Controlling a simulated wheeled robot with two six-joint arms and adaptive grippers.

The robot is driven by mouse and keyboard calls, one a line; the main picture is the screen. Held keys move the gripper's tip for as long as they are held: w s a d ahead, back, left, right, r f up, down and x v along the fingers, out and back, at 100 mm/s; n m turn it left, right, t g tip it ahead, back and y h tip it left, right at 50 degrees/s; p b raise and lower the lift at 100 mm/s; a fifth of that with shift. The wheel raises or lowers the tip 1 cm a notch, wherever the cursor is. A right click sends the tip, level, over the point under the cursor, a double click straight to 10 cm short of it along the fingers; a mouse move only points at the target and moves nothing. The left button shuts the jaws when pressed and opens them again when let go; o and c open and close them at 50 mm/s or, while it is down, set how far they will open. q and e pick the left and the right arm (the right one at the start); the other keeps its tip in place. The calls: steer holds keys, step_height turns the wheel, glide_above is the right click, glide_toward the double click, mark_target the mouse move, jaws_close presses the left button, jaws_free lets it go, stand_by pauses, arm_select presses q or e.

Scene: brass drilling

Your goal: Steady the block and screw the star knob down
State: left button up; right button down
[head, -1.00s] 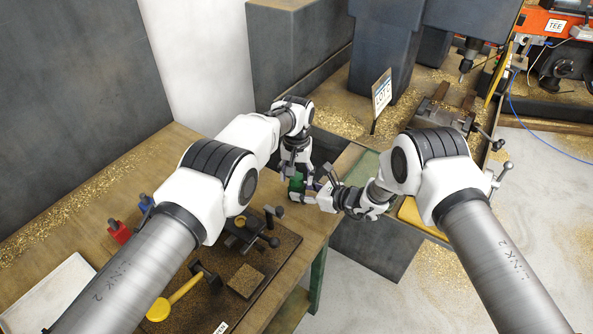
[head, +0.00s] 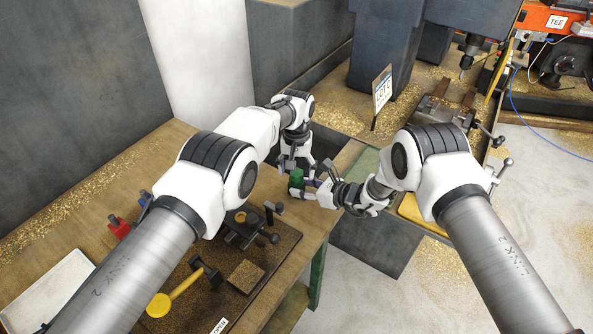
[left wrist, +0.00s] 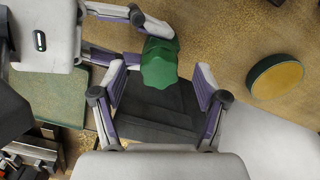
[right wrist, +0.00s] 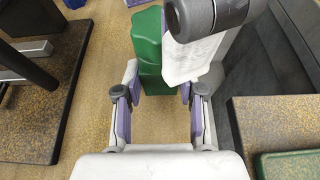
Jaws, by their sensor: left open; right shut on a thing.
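A green piece (head: 297,179) stands near the bench's right edge, between my grippers. The left wrist view shows its lobed, knob-like green top (left wrist: 160,66); I cannot tell where knob and block meet. My left gripper (head: 290,162) is open just above and behind it; in the left wrist view its fingertips (left wrist: 160,88) are spread with the green top between and beyond them. My right gripper (head: 318,190) reaches in from the right, shut on the green piece. In the right wrist view the green piece (right wrist: 148,55) shows beyond the fingers (right wrist: 161,98), partly hidden by my left gripper.
A red item (head: 119,228) and a white tray (head: 55,290) are at left. A sign (head: 382,90) stands behind. Shavings cover the benches.

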steer(key=c, duration=0.6)
jaws_free()
arm_select(q)
step_height(320, 180, up, 11)
steer(key=shift+r, duration=0.15)
arm_select(e)
steer(key=shift+d, duration=0.1)
steer(key=v, duration=1.1)
steer(key=shift+s+d+r, duration=0.15)
steer(key=shift+s+d, duration=0.05)
steer(key=shift+d, duration=0.15)
arm_select(q)
steer(key=shift+d, duration=0.1)
arm_select(e)
steer(key=shift+d, duration=0.1)
